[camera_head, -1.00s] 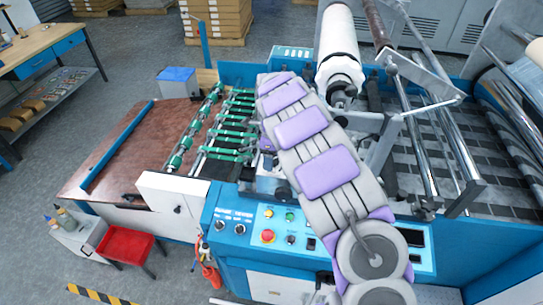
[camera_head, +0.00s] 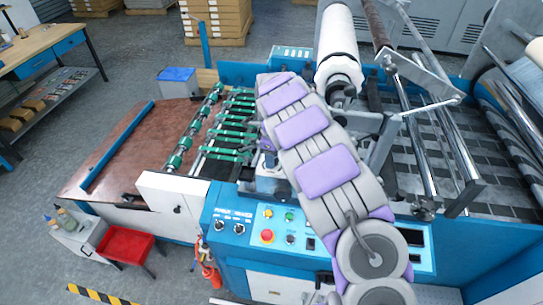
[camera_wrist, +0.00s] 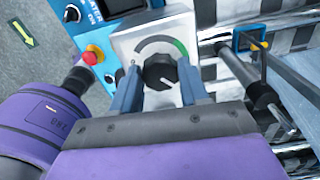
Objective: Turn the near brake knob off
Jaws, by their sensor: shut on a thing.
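The near brake knob (camera_wrist: 160,71) is a round black knob on a pale plate (camera_wrist: 122,46), with a dark-to-green arc printed around its far side. It shows in the wrist view, between my two blue-grey fingers. My gripper (camera_wrist: 159,74) is shut on the knob, one finger at each side. The knob's exact pointer direction is hard to read. In the head view my own arm covers the knob and the gripper.
A red button (camera_wrist: 92,55) on the blue control panel lies left of the plate in the wrist view. A black-ended bar (camera_wrist: 262,93) stands to the right. In the head view, green-wheeled rollers (camera_head: 228,140) lie left of my arm and a white roll (camera_head: 338,48) beyond it.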

